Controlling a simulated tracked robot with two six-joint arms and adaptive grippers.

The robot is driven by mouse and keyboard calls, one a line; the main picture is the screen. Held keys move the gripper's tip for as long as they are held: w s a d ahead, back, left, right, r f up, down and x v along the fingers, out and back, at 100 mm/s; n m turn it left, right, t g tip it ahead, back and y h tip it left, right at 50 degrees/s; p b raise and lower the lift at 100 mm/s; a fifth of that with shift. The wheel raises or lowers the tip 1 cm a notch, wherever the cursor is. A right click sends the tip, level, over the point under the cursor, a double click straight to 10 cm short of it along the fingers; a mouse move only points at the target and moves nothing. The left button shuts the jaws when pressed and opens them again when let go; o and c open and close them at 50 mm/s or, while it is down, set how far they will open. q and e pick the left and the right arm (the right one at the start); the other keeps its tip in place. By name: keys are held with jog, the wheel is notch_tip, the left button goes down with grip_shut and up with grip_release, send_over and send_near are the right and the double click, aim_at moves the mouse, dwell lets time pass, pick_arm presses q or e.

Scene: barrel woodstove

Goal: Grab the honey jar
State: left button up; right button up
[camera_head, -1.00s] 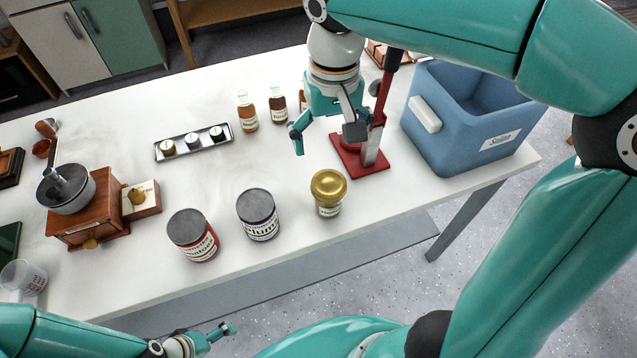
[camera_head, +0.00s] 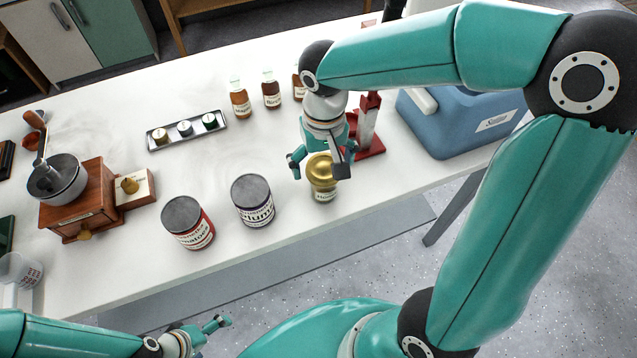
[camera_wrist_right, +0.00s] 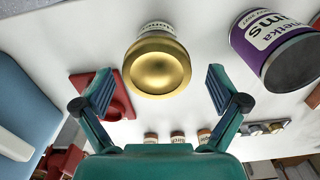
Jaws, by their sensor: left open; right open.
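The honey jar (camera_head: 322,178) has a gold lid and stands on the white table near its front edge. In the right wrist view the jar's gold lid (camera_wrist_right: 157,68) lies between the open fingers, with a gap on each side. My right gripper (camera_head: 320,168) is open over the jar, and its fingers stand either side of the lid in the head view. In the right wrist view my right gripper (camera_wrist_right: 158,92) is empty. My left gripper (camera_head: 218,325) is open and empty, low in front of the table. Part of the jar's label is hidden.
A plum can (camera_head: 253,202) and a tomato can (camera_head: 188,223) stand left of the jar. Small bottles (camera_head: 271,90) and a tray of small jars (camera_head: 187,131) are behind.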

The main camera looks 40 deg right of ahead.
jog(key=f, duration=0.4)
jog(key=shift+w+d, duration=0.2)
jog(key=shift+w, duration=0.05)
jog(key=c, duration=1.5)
